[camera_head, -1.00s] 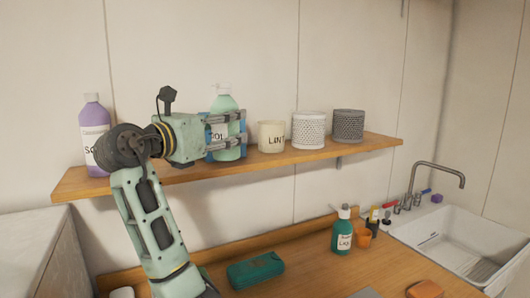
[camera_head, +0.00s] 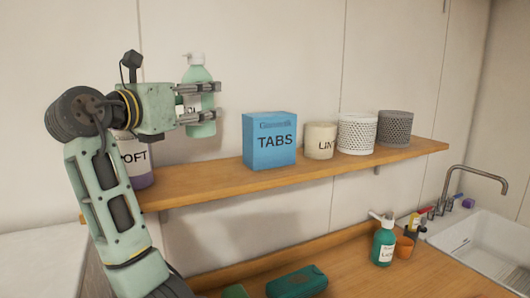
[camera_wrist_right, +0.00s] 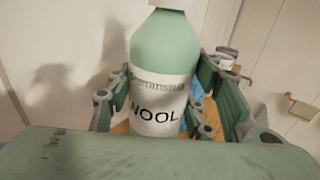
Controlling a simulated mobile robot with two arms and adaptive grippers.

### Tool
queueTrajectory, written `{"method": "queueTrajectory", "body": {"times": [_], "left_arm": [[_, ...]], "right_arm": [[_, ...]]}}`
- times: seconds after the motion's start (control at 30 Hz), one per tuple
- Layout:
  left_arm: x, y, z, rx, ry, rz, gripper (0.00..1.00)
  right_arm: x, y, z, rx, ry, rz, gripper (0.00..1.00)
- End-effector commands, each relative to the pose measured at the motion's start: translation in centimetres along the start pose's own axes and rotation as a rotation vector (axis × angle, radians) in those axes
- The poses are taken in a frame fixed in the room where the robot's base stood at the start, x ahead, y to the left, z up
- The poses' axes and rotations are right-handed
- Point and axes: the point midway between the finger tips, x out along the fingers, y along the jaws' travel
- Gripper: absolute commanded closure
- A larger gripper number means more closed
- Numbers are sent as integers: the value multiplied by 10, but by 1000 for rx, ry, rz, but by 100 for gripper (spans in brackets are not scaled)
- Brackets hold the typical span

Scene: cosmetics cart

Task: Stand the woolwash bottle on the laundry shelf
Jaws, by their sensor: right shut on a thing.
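The woolwash bottle (camera_head: 200,75) is pale green with a white label. The label reads WOOL in the right wrist view (camera_wrist_right: 155,107). My right gripper (camera_head: 217,101) is shut around the bottle's body and holds it upright. In the head view the bottle's base appears above the wooden laundry shelf (camera_head: 215,188), with bare shelf below it, between the SOFT bottle and the TABS box. Its exact depth over the shelf is hard to tell. My left gripper is not in view.
A purple SOFT bottle (camera_head: 141,179), partly hidden by my right arm, stands on the shelf's left. A blue TABS box (camera_head: 270,140), a cream LINT pot (camera_head: 320,140), a white basket (camera_head: 356,135) and a grey basket (camera_head: 395,128) stand to the right. A counter with a sink lies below.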

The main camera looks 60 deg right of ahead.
Motion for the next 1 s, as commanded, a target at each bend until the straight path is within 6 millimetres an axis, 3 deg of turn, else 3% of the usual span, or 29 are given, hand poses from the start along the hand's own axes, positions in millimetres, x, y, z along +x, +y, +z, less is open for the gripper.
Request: {"method": "queueTrajectory", "body": {"times": [0.4, 0.7, 1.0], "left_arm": [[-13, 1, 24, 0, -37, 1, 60], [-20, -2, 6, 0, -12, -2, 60], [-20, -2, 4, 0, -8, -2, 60]], "right_arm": [[0, 0, -55, -1, -4, -1, 90], [0, 0, -93, -2, -3, -1, 90], [0, 0, -99, 1, -3, -1, 90]]}}
